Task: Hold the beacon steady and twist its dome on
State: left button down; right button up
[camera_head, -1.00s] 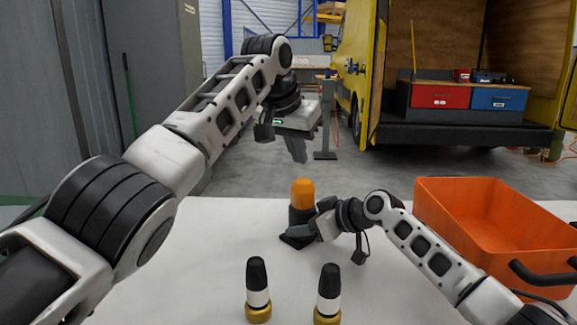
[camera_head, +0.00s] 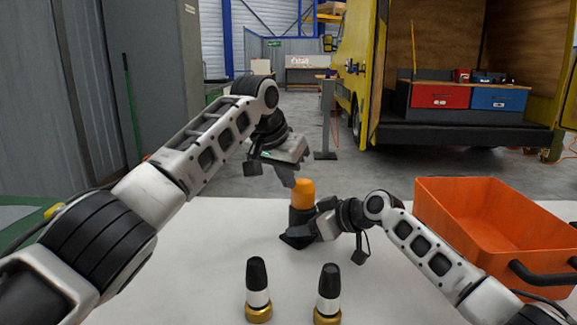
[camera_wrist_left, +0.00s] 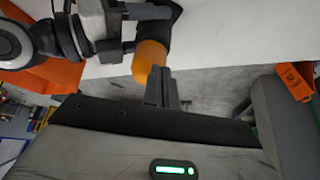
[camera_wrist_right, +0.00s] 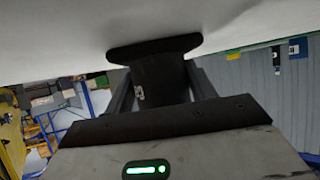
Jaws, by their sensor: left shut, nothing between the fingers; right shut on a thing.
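The beacon has a black body (camera_head: 301,216) on a dark base, with an orange dome (camera_head: 303,193) on top. It stands upright on the white table. My right gripper (camera_head: 312,222) is shut on the black body from the right; the body (camera_wrist_right: 160,78) shows between its fingers in the right wrist view. My left gripper (camera_head: 289,181) is shut and empty, tilted down just at the upper left of the dome. In the left wrist view its closed fingers (camera_wrist_left: 162,88) overlap the dome (camera_wrist_left: 149,60); I cannot tell whether they touch it.
Two black-and-white nozzles with brass ends (camera_head: 258,290) (camera_head: 328,293) stand at the table's front. An orange crate (camera_head: 463,235) with a black handle is on the right. The white table (camera_head: 200,255) is clear left of the beacon.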

pick_arm(q)
jog(key=shift+w+d, duration=0.2)
jog(key=shift+d, duration=0.2)
dwell(0.7)
jog(key=shift+s+d+f, duration=0.1)
jog(key=shift+s, duration=0.05)
pick_arm(e)
jog(key=shift+a, duration=0.1)
pick_arm(q)
jog(key=shift+s+d, duration=0.25)
jog(key=shift+d, duration=0.05)
jog(key=shift+s+d, duration=0.2)
jog(key=shift+d, duration=0.3)
pick_arm(e)
jog(key=shift+s+r, duration=0.1)
dwell(0.3)
pick_arm(q)
jog(key=shift+s+f, duration=0.1)
jog(key=shift+s, duration=0.2)
notch_tip(320, 180, up, 6)
dwell(0.5)
